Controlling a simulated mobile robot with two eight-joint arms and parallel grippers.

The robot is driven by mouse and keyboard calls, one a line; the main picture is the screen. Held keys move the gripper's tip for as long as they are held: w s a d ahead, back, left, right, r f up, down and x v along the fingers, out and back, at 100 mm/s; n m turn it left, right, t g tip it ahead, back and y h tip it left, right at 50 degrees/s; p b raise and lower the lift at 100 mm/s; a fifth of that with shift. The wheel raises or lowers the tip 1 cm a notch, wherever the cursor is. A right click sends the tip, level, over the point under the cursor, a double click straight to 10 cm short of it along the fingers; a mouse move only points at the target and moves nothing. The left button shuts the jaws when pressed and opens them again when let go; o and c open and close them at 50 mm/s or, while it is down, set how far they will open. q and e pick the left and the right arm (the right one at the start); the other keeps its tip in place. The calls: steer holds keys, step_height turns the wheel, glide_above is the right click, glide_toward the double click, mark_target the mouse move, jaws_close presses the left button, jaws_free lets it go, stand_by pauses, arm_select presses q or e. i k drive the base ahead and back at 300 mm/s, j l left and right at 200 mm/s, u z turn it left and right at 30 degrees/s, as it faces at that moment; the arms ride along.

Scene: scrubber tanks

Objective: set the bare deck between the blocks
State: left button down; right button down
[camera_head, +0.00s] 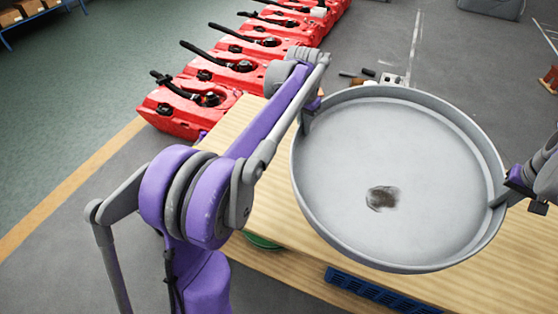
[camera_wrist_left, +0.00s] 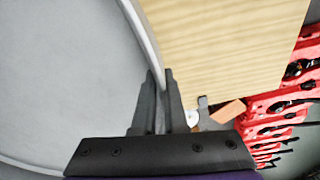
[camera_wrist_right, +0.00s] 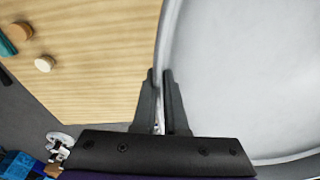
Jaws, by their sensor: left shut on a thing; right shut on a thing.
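The deck is a round, shallow grey pan (camera_head: 390,130) with a raised rim and a dark smudge inside. It is held over the wooden table. My left gripper (camera_head: 308,114) is shut on its rim at the upper left, and the left wrist view shows the fingers (camera_wrist_left: 160,76) pinching the rim. My right gripper (camera_head: 508,190) is shut on the rim at the right, and the right wrist view shows its fingers (camera_wrist_right: 160,76) astride the rim. The pan hides much of the tabletop. I cannot make out the blocks with certainty.
The wooden table (camera_head: 262,205) has bare top left of the pan. A blue crate (camera_head: 378,290) and a green round thing (camera_head: 262,241) show low at its near side. Several red tanks (camera_head: 232,66) stand behind. Small pieces, one cream (camera_wrist_right: 44,64), lie on the table.

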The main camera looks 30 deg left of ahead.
mark_target(285, 162)
steer(key=j, duration=0.95)
steer(key=i+j, duration=0.35)
steer(key=j, duration=0.3)
steer(key=i+j, duration=0.2)
steer(key=j, duration=0.1)
